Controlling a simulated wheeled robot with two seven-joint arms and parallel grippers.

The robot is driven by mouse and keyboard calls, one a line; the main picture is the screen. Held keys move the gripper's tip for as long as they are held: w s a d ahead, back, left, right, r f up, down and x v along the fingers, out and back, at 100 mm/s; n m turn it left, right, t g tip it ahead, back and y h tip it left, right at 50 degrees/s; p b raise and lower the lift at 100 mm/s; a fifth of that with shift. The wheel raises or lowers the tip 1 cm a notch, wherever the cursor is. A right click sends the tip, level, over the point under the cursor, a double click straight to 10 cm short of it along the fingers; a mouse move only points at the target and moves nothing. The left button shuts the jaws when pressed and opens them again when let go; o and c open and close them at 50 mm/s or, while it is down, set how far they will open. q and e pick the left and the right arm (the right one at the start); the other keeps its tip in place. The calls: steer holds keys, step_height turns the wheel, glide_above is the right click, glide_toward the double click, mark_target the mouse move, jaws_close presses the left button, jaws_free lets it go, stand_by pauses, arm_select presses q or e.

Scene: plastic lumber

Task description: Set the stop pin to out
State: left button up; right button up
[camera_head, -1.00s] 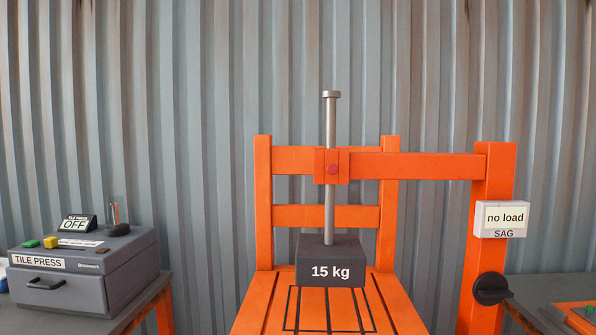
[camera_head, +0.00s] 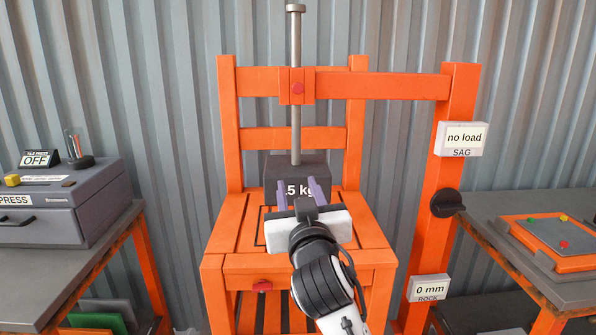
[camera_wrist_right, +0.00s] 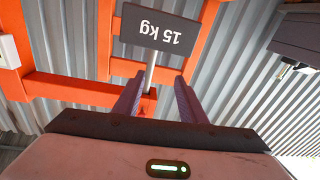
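A red knob (camera_head: 297,88) sits on the orange collar around the grey vertical rod (camera_head: 296,130). Another red knob (camera_head: 262,286) is at the front edge of the orange seat. I cannot tell for sure which is the stop pin. A dark 15 kg block (camera_head: 315,166) is at the rod's foot, above the seat; it shows upside down in the right wrist view (camera_wrist_right: 150,38). My right gripper (camera_head: 298,190) is in front of the block and above the seat. Its purple fingers are apart with nothing seen between them, also in the wrist view (camera_wrist_right: 158,88). My left gripper is not in view.
An orange upright (camera_head: 428,240) carries a "no load" SAG display (camera_head: 460,138), a black knob (camera_head: 445,203) and a "0 mm" ROCK display (camera_head: 428,289). A grey tile press (camera_head: 50,215) stands on the left bench; an orange-framed panel (camera_head: 555,243) lies on the right bench.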

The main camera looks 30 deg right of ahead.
mark_target(298, 89)
step_height(298, 89, up, 14)
steer(key=d+m+t+h, duration=0.1)
steer(key=m+t+h, duration=0.1)
steer(key=h, duration=0.1)
steer(key=p+x, duration=0.2)
steer(key=x, duration=0.6)
steer(key=shift+w+p, duration=0.3)
steer(key=shift+w, duration=0.05)
steer(key=shift+w+d+r+t, duration=0.15)
steer(key=shift+w+d+t, duration=0.15)
steer(key=shift+w+d, duration=0.25)
steer(key=shift+w+a, duration=0.1)
steer(key=shift+c, duration=0.5)
